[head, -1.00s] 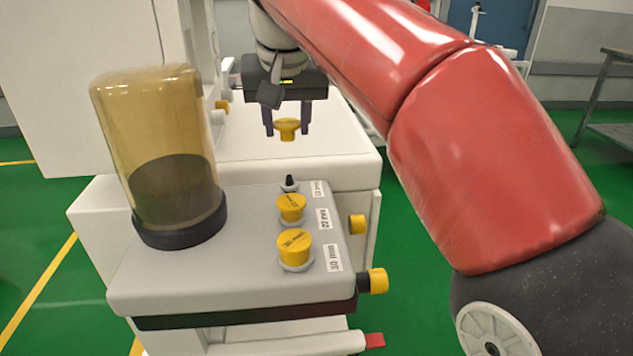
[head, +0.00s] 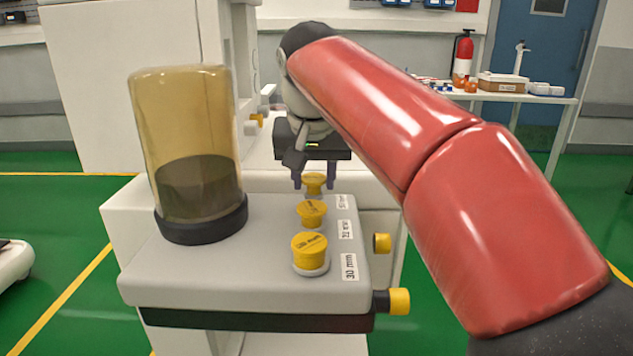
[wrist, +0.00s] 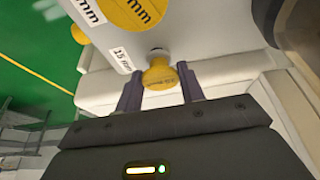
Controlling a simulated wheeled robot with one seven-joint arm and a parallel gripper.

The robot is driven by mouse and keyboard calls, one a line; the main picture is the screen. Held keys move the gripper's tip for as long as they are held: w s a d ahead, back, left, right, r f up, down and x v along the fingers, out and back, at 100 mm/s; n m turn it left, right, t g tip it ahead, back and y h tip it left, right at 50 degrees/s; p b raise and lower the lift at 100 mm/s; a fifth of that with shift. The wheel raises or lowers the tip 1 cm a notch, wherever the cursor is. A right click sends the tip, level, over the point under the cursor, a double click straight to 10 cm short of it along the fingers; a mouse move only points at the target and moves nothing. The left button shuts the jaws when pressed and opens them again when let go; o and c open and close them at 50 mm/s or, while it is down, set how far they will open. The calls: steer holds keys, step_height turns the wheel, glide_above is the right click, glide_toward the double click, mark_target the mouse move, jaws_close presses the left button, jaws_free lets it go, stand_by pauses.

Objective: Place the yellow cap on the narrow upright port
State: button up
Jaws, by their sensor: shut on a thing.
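The small yellow cap (head: 314,181) is held between the two dark fingers of my gripper (head: 314,178), at the far end of a row of ports on the grey cart top. In the wrist view the cap (wrist: 160,76) sits between the fingertips (wrist: 161,88). A pale rounded piece, apparently the narrow port (wrist: 158,52), shows just beyond the cap, beside the 15 mm label.
Two larger yellow caps, the middle one (head: 311,213) and the front one (head: 310,250), stand on the grey cart top (head: 240,275) close in front. A tall amber canister (head: 195,150) stands to the left. Yellow-capped side ports (head: 399,301) stick out at the right.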

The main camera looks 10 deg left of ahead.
steer(key=shift+f, duration=0.15)
steer(key=o, duration=0.9)
steer(key=shift+o, duration=0.2)
